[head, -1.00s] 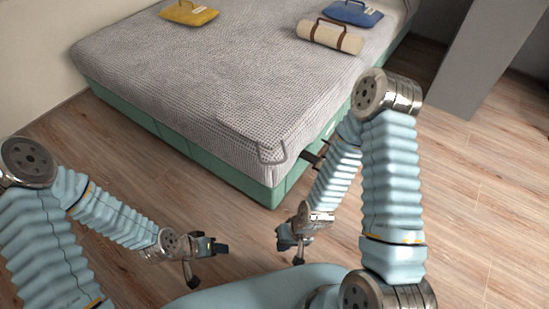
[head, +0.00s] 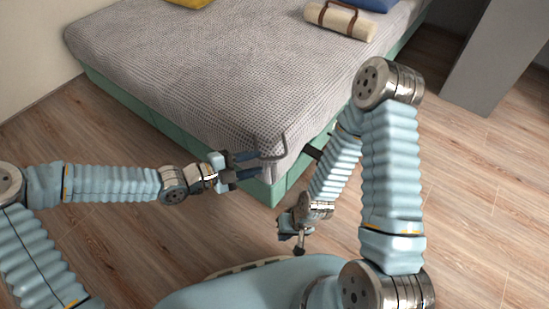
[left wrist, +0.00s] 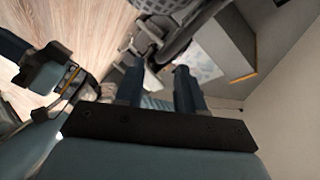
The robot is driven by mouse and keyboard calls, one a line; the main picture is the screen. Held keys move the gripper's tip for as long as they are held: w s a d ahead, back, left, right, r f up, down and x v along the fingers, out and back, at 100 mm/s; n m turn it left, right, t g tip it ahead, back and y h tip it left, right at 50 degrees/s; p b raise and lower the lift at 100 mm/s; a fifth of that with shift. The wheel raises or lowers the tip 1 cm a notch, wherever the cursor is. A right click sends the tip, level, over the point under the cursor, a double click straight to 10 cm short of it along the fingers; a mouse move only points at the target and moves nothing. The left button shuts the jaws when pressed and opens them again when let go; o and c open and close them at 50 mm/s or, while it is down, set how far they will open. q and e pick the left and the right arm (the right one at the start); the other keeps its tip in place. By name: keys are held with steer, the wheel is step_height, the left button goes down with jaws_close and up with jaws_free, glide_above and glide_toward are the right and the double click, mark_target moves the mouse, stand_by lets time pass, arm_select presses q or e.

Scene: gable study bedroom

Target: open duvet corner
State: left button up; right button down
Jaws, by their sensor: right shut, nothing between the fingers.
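The grey textured duvet (head: 200,75) covers the bed, its near corner (head: 283,160) hanging over the green bed base (head: 160,120). A thin grey bent strip (head: 284,146) stands out at that corner. My left gripper (head: 258,163) points right at the corner from its left side; its two fingers are apart, with nothing clearly between them. Whether the tips touch the duvet I cannot tell. In the left wrist view both fingers (left wrist: 157,78) show apart. My right gripper (head: 290,228) is shut and empty, low over the floor in front of the corner.
A cream roll with brown straps (head: 340,20), a blue item (head: 372,4) and a yellow item (head: 190,2) lie on the bed. A grey panel (head: 490,60) stands at the right. Wooden floor (head: 110,145) is clear left of the bed.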

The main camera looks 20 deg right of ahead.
mark_target(274, 158)
arm_select(q)
steer(key=x, duration=0.7)
steer(key=shift+c, duration=0.3)
jaws_close()
